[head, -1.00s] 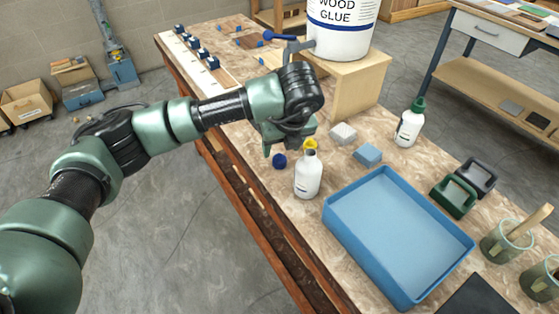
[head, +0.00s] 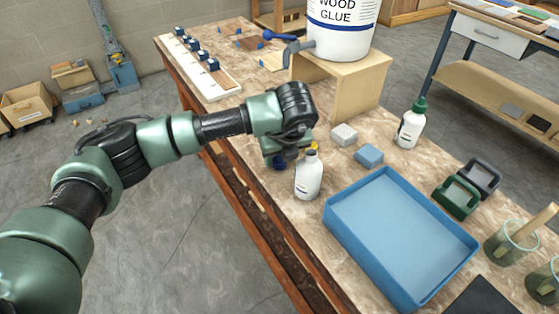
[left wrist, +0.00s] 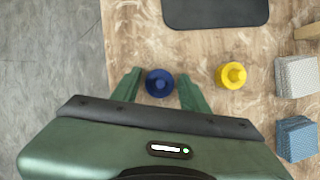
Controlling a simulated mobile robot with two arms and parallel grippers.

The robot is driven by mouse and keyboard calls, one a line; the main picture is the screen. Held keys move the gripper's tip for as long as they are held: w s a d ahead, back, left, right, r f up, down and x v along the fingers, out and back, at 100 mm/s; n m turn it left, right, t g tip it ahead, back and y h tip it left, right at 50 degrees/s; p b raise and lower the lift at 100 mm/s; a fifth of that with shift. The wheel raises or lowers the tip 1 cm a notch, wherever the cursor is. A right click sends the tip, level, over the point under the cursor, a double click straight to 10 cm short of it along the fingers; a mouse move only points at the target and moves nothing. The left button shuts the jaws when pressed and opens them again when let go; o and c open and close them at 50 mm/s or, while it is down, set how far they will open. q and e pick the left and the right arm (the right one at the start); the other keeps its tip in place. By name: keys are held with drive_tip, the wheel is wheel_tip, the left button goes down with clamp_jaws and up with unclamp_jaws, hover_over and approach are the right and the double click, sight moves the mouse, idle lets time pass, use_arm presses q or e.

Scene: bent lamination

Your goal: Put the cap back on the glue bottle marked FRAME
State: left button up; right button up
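An uncapped white bottle (head: 308,178) with a label stands upright near the bench's front edge; its print is too small to read. A blue cap (left wrist: 159,83) lies on the bench and is partly hidden by my gripper in the head view. A yellow cap (left wrist: 232,75) lies to its right in the left wrist view. It also shows just behind the bottle in the head view (head: 314,146). My left gripper (left wrist: 159,76) is open, with its fingers on either side of the blue cap and slight gaps showing. My right gripper is in neither view.
A blue tray (head: 334,222) lies right of the bottle. A white block (head: 344,134), a blue block (head: 369,155) and a green-capped bottle (head: 411,124) stand behind. A glue tub (head: 340,30) sits on a wooden stand (head: 358,92). A dark flat piece (left wrist: 215,10) lies beyond the caps.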

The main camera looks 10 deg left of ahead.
use_arm(q)
clamp_jaws()
drive_tip(key=shift+r, duration=0.45)
wheel_tip(320, 180, up, 19)
drive_tip(key=p, duration=0.7)
drive_tip(key=shift+p, duration=0.4)
